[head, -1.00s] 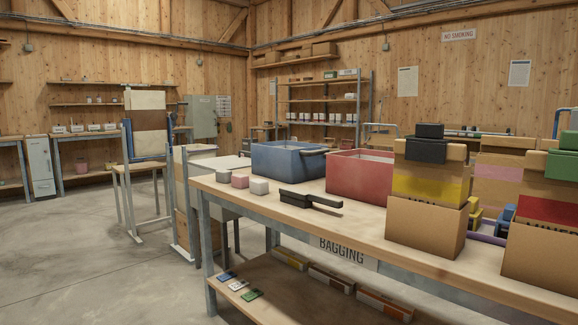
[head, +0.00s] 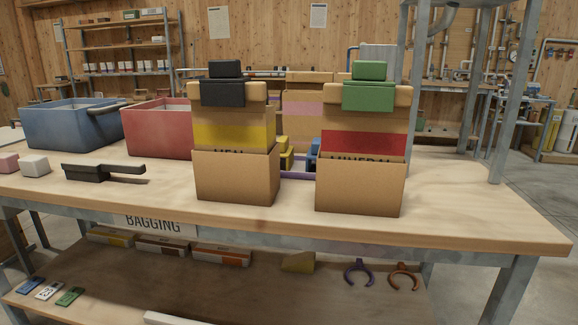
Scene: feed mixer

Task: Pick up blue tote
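The blue tote (head: 70,127) is an open-topped box at the left end of the wooden bench top (head: 230,220). It stands upright, and a dark handle or bar lies across its right rim. Its inside is mostly hidden by the front wall. A red tote (head: 155,133) stands just right of it. My gripper is not in the head view.
Two cardboard boxes (head: 235,177) (head: 360,185) with bagged contents and black and green clips stand on the bench. A black sealer-like tool (head: 103,172) and small pink and white blocks (head: 35,165) lie in front of the totes. A grey metal upright (head: 503,90) rises at right.

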